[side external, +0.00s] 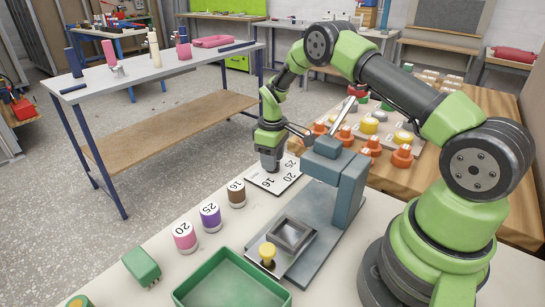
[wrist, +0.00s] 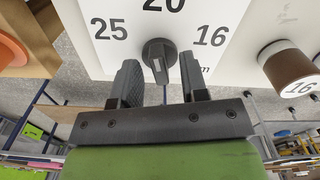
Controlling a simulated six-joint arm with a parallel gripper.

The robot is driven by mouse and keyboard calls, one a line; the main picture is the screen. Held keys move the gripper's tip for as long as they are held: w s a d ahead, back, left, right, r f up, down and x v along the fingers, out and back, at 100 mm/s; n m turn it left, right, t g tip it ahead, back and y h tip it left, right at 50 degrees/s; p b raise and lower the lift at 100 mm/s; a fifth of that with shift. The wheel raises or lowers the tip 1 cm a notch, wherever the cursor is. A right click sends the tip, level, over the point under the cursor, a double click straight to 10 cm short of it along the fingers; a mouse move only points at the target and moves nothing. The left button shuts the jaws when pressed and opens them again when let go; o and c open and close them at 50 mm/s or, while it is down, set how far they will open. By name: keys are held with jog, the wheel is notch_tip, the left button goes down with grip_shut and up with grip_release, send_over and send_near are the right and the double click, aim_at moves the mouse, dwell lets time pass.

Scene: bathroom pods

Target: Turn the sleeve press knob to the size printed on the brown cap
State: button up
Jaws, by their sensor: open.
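The dark knob (wrist: 160,52) sits on a white dial plate (wrist: 95,12) printed 25, 20 and 16 in the wrist view. A small light mark shows near the knob's lower end; I cannot tell which size it is set to. My gripper (wrist: 158,66) is open, with one finger on each side of the knob; contact is unclear. In the side view my gripper (side external: 270,167) hides the knob above the dial plate (side external: 285,184). The brown cap (side external: 236,193), printed 16, stands beside the plate; it also shows in the wrist view (wrist: 291,64).
The blue-grey sleeve press (side external: 345,180) stands right of the dial. A purple cap (side external: 210,217) printed 25 and a pink cap (side external: 184,236) printed 20 stand in line with the brown one. A green tray (side external: 230,282) and a green block (side external: 141,266) lie nearer the camera.

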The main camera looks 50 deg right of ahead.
grip_shut()
jog(key=shift+m, duration=0.4)
jog(key=m, duration=1)
jog(key=shift+r+m, duration=0.1)
jog(key=shift+m, duration=2)
